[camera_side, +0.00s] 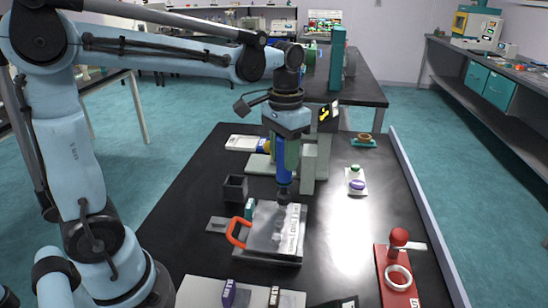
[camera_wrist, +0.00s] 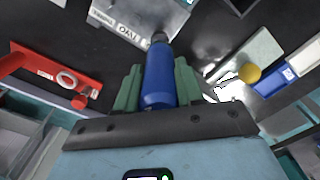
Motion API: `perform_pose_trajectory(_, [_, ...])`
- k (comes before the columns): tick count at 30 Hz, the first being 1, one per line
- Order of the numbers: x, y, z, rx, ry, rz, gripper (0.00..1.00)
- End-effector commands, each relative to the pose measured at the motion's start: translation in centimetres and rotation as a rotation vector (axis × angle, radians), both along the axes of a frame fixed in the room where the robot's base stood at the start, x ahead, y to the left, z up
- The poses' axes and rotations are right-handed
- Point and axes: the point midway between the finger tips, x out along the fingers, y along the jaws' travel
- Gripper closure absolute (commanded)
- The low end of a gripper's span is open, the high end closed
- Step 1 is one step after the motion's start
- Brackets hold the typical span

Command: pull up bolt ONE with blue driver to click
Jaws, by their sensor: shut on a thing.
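My gripper (camera_side: 291,152) is shut on the blue driver (camera_side: 282,168) and holds it upright, tip down. In the wrist view the driver (camera_wrist: 158,76) sits between two green fingers. Its dark tip is over the far edge of a metal plate fixture (camera_side: 262,240) with an orange handle (camera_side: 237,232). Lettering on the fixture (camera_wrist: 105,18) shows upside down in the wrist view and is hard to read. Bolt ONE is not clear, as the driver's tip covers that spot. I cannot tell whether the tip touches a bolt.
A small black open box (camera_side: 235,189) stands left of the fixture. A red stand (camera_side: 399,275) is at the front right. A white holder with green and purple pieces (camera_side: 356,181) lies to the right.

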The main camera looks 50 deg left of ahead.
Motion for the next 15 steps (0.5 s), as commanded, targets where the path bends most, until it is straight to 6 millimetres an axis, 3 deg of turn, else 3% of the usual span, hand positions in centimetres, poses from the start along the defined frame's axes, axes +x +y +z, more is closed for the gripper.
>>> perform_pose_trajectory(15, [0.02, 0.00, -0.56, 0.000, 0.000, 0.000, 1.00])
